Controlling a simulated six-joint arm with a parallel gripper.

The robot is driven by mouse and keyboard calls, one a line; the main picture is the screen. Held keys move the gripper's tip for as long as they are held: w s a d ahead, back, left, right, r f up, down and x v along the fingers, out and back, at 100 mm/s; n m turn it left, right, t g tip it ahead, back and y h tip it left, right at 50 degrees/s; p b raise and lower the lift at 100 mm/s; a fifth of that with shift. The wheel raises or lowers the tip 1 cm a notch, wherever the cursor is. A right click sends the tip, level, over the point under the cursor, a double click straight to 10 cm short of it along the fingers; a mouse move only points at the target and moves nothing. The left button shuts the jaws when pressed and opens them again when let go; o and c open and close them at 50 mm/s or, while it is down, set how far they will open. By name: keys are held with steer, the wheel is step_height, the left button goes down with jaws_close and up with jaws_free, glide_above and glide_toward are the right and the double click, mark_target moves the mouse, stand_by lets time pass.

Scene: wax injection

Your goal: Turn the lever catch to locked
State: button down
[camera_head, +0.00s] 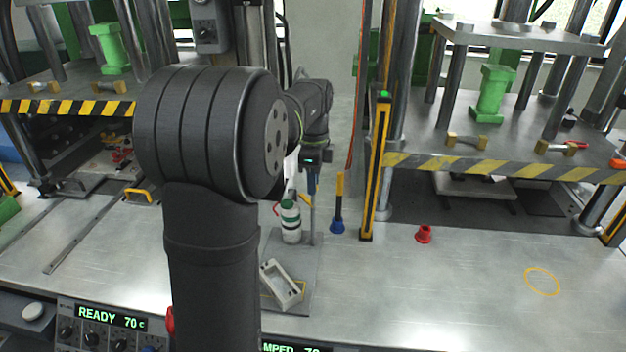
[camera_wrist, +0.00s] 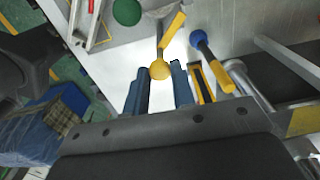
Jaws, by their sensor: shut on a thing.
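My gripper (camera_head: 313,183) is low at the top of a thin grey post (camera_head: 313,218) in the head view. In the wrist view its blue fingers (camera_wrist: 160,69) stand either side of a yellow ball knob (camera_wrist: 160,72) at the end of a grey rod, and are shut on it. I take this knob and rod to be the lever catch. A yellow strip (camera_wrist: 173,33) sits beside the rod. It also shows small left of the post (camera_head: 305,199). The lever's lock position cannot be read.
A white-and-green bottle (camera_head: 290,222) stands left of the post on a grey plate (camera_head: 305,262), with a pale block (camera_head: 281,284) in front. A blue-based yellow handle (camera_head: 338,207) and a yellow-black post (camera_head: 375,170) stand close right. A red cup (camera_head: 424,234) is farther right.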

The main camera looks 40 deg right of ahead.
steer(key=n, duration=0.4)
steer(key=shift+n, duration=0.3)
steer(key=n, duration=0.4)
steer(key=shift+n, duration=0.3)
steer(key=c, duration=1.2)
jaws_free()
steer(key=shift+r, duration=0.15)
step_height(320, 180, up, 17)
